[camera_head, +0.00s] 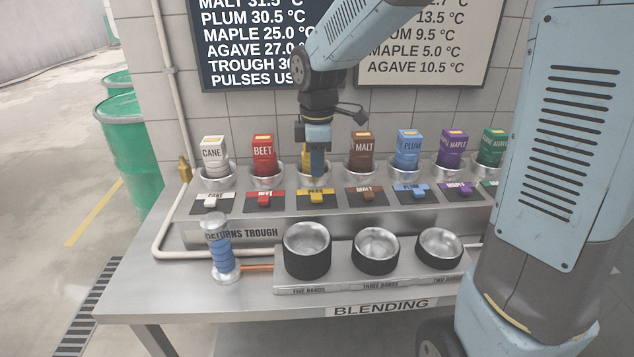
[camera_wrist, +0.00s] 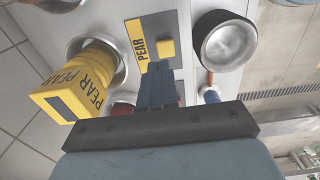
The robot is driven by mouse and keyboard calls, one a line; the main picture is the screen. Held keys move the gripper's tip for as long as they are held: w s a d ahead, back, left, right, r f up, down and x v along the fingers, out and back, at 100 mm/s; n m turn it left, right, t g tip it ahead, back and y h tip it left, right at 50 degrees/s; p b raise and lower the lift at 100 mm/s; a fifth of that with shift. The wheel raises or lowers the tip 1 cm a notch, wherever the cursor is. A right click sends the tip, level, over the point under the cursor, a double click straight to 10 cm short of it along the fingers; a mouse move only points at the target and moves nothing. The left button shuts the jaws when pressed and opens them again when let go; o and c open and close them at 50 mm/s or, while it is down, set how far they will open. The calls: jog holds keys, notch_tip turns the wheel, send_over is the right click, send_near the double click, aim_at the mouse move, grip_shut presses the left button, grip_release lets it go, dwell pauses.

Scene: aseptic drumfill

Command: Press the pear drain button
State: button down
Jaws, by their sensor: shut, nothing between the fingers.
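The pear drain button is a small yellow block on a dark plate marked PEAR, in the front row of the rack in the head view (camera_head: 317,196). In the wrist view the yellow button (camera_wrist: 166,48) sits beside the PEAR lettering. My gripper (camera_head: 317,175) is shut and empty, pointing down above and behind the button. In the wrist view its closed fingertips (camera_wrist: 160,68) lie close to the button plate; I cannot tell whether they touch it. The yellow pear carton (camera_wrist: 78,84) stands in a metal cup beside the fingers, mostly hidden behind them in the head view.
The red beet button (camera_head: 264,198) and brown malt button (camera_head: 365,195) flank the pear one. The beet carton (camera_head: 264,155) and malt carton (camera_head: 361,152) stand behind them. Metal bowls (camera_head: 307,249) and a blue-banded spool (camera_head: 221,257) are in front.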

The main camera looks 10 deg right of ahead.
notch_tip(320, 180, up, 8)
dwell(0.4)
jog(key=shift+f, duration=0.1)
jog(key=s+d+r+m+t, duration=0.3)
jog(key=s+d+m+t, duration=0.2)
jog(key=s+d+m, duration=1.2)
jog(key=shift+s+m, duration=0.3)
jog(key=shift+s, duration=0.15)
